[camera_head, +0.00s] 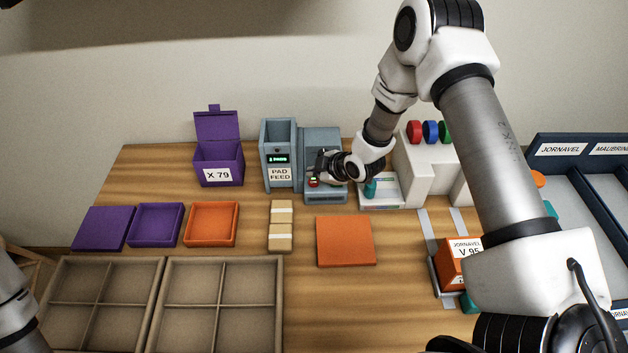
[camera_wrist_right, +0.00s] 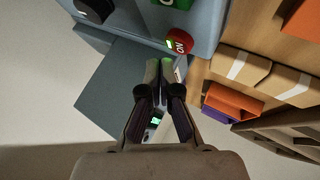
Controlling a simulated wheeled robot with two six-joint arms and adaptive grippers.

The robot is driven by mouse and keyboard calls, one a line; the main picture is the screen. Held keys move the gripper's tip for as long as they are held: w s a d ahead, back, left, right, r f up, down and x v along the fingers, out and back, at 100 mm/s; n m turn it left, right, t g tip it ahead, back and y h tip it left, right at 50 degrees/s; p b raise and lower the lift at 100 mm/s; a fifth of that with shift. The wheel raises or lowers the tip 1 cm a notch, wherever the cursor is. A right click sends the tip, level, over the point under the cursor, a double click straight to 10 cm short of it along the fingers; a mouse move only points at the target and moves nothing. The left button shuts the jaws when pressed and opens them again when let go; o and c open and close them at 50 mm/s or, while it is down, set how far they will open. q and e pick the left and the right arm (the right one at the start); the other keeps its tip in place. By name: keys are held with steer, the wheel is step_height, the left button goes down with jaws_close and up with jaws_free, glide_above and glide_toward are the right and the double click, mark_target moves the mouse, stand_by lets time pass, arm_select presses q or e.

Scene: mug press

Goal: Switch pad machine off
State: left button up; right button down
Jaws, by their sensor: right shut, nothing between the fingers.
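The blue-grey pad machine (camera_head: 321,147) stands at the back middle of the table, beside the feed tower labelled PAD FEED (camera_head: 280,174) with a lit green display. A red switch (camera_head: 314,183) is low on its front; in the right wrist view the red switch (camera_wrist_right: 180,42) reads ON, with a lit green mark beside it. My right gripper (camera_head: 318,172) is shut and empty, just by the red switch. In the right wrist view its fingertips (camera_wrist_right: 160,70) appear close to the switch; I cannot tell whether they touch. My left gripper is out of view; only part of my left arm shows.
A purple bin labelled X 79 (camera_head: 217,167) stands left of the feed. A white station (camera_head: 420,165) with red, blue and green knobs stands to the right. Cardboard boxes (camera_head: 281,226), an orange mat (camera_head: 345,241), small trays and divided crates (camera_head: 158,300) lie in front.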

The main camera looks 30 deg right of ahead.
mark_target(315, 183)
steer(key=shift+f, duration=0.1)
stand_by(0.4)
steer(key=shift+f+b, duration=0.3)
steer(key=shift+f, duration=0.05)
steer(key=shift+f+b, duration=0.35)
steer(key=shift+f, duration=0.15)
stand_by(0.5)
steer(key=shift+r, duration=0.1)
steer(key=shift+r+p, duration=0.75)
steer(key=shift+r, duration=0.15)
step_height(315, 183, up, 6)
steer(key=p, duration=0.4)
steer(key=shift+f, duration=0.1)
